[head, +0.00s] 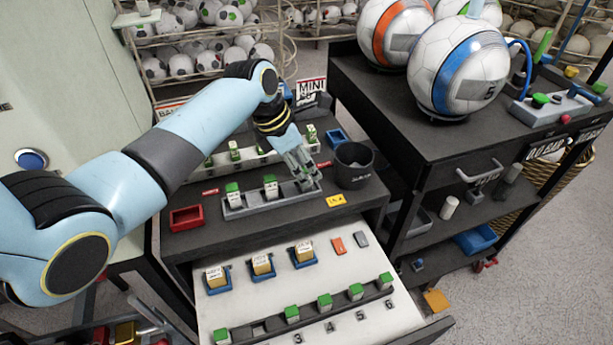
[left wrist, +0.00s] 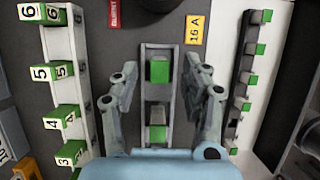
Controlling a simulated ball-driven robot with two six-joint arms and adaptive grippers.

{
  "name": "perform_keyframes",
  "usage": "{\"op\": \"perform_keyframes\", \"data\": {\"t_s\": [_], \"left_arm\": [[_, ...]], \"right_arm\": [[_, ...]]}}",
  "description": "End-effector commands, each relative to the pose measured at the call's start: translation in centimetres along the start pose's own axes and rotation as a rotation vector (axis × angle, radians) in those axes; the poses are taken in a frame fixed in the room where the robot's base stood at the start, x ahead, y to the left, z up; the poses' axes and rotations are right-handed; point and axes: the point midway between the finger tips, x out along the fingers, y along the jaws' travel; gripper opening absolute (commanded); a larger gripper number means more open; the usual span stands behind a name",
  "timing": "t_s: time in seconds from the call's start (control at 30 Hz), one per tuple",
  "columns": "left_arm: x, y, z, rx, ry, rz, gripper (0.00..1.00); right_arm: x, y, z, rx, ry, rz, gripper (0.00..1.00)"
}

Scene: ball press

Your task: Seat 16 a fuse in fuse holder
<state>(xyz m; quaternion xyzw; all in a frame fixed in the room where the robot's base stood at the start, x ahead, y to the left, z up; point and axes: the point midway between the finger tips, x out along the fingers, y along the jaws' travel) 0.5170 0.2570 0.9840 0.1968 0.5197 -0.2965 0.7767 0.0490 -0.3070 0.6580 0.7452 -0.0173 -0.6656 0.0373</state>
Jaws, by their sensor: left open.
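The grey fuse holder (head: 286,199) lies on the black bench top, with green-topped fuses in it. Two fuses (head: 270,185) stand in its left and middle parts in the head view. My left gripper (head: 306,172) is over its right end, fingers pointing down. In the left wrist view the gripper (left wrist: 160,82) is open, its fingers spread on either side of the holder (left wrist: 158,50). A green-topped fuse (left wrist: 159,71) sits between them with a gap on each side. Another fuse (left wrist: 157,134) sits nearer the wrist. The orange 16 A label (left wrist: 194,29) lies beside the holder.
A black cup (head: 354,166) stands just right of the gripper. A red tray (head: 186,217) lies left of the holder. Behind runs a numbered fuse row (left wrist: 64,72). The open drawer (head: 392,317) in front holds several green-topped fuses and three blue-based blocks.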

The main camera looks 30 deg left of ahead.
Motion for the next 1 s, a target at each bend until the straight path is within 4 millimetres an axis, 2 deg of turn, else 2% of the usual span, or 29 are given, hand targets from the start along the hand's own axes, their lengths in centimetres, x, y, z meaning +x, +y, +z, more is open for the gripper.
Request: {"op": "perform_keyframes", "data": {"t_s": [0.03, 0.13, 0.4, 0.53, 0.73, 1.0], "left_arm": [[0.7, 0.0, 0.1, -0.001, 0.000, -0.001, 0.46], [1.7, 0.0, 0.1, 0.000, 0.000, 0.001, 0.46], [2.0, 0.1, 0.0, 0.001, 0.000, 0.002, 0.45], [1.9, 0.1, 0.0, 0.001, 0.000, 0.002, 0.28], [1.9, 0.1, 0.0, 0.001, 0.000, 0.002, 0.02], [1.9, 0.1, 0.0, 0.001, 0.000, 0.002, 0.00]], "right_arm": [[0.0, 0.0, -0.9, 0.000, 0.015, 0.000, 0.47], [0.1, 0.0, -1.4, 0.001, 0.020, 0.001, 0.47], [0.0, 0.0, 1.1, -0.001, -0.018, 0.000, 0.47], [0.0, 0.0, 1.9, -0.001, -0.029, -0.001, 0.47], [0.0, 0.0, 1.5, -0.001, -0.023, -0.001, 0.47], [0.1, -0.1, 0.5, 0.000, -0.008, -0.002, 0.47]]}}
